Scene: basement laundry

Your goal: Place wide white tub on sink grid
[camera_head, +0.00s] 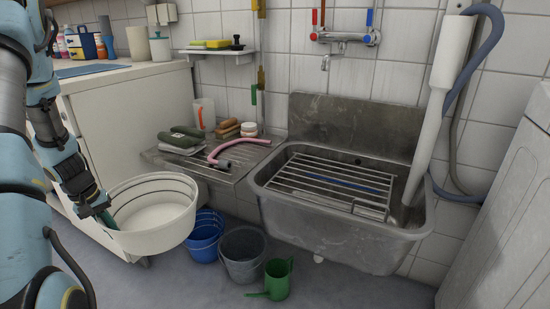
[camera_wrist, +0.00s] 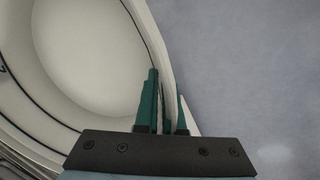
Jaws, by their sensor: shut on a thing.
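The wide white tub (camera_head: 158,232) hangs in the air at the lower left of the head view, in front of the white cabinet, with its open top facing up. My gripper (camera_head: 108,221) is shut on the tub's near left rim. In the wrist view the green fingers (camera_wrist: 167,112) pinch the tub wall, and the pale tub interior (camera_wrist: 85,50) fills the left side. The sink grid (camera_head: 335,182) is a metal rack lying across the left and middle of the steel sink (camera_head: 335,236). The grid is bare and lies to the right of the tub.
Blue bucket (camera_head: 205,240), grey bucket (camera_head: 242,258) and green watering can (camera_head: 277,282) stand on the floor below. The tap (camera_head: 328,60) overhangs the back.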

